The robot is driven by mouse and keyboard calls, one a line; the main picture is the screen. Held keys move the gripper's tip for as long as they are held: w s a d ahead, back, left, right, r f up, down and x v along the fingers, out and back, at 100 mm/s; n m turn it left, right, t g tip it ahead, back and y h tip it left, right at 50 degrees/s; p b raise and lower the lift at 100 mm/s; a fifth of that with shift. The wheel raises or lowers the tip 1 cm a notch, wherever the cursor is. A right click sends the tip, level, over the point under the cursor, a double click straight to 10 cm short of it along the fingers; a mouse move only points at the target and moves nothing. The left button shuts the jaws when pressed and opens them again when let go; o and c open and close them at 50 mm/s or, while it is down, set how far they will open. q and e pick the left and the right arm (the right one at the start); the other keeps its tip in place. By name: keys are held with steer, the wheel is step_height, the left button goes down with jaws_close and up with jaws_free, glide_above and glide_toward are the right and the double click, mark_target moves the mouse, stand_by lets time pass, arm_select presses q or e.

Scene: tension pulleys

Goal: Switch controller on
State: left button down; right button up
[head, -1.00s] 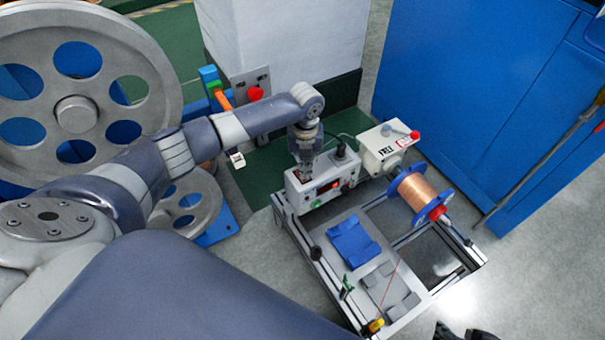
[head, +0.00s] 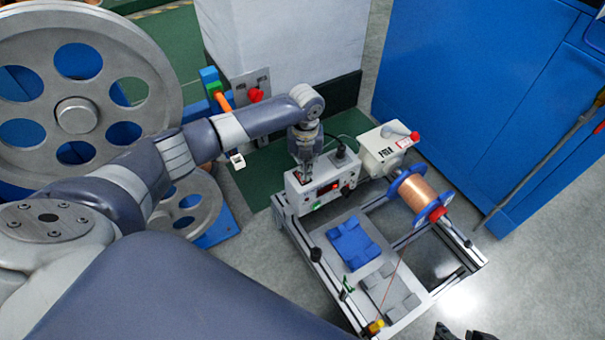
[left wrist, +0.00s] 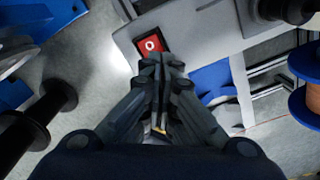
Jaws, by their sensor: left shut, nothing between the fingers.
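The controller (head: 322,192) is a light grey box on the corner of a small framed bench. It has a red display and a green button on its front. In the left wrist view, a red rocker switch with a white ring mark (left wrist: 151,45) sits in a black frame on its top face. My left gripper (head: 303,178) points down over the controller's left end. In the left wrist view its fingertips (left wrist: 162,62) are together and empty, just beside the switch; contact cannot be told. Dark parts at the bottom edge look like my right gripper (head: 464,334), mostly cut off.
A grey motor box (head: 382,150) and a copper wire spool (head: 418,195) stand right of the controller. A blue part (head: 353,243) lies on the bench plate. A large pulley wheel (head: 150,50) is at the left. A blue cabinet (head: 470,90) stands at the right.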

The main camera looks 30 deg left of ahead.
arm_select(q)
steer(key=shift+f, duration=0.3)
arm_select(e)
steer(key=shift+w+a+r+t, duration=0.2)
steer(key=shift+w+t, duration=0.1)
steer(key=shift+w, duration=0.35)
steer(key=shift+w, duration=0.2)
arm_select(q)
steer(key=shift+f+b, duration=0.3)
steer(key=shift+f, duration=0.05)
arm_select(e)
steer(key=shift+w+a+r+t, duration=0.25)
steer(key=shift+w+a+t, duration=0.1)
steer(key=shift+w+t, duration=0.25)
stand_by(0.5)
arm_select(q)
steer(key=shift+f+b, duration=0.3)
steer(key=shift+f, duration=0.25)
arm_select(e)
steer(key=shift+w+a+r+t+y, duration=0.2)
steer(key=shift+w+r+t, duration=0.15)
steer(key=shift+w, duration=0.35)
steer(key=shift+w+a+r+t+y, duration=0.1)
steer(key=shift+w+a+r+t, duration=0.25)
steer(key=shift+w, duration=0.3)
steer(key=shift+d, duration=0.2)
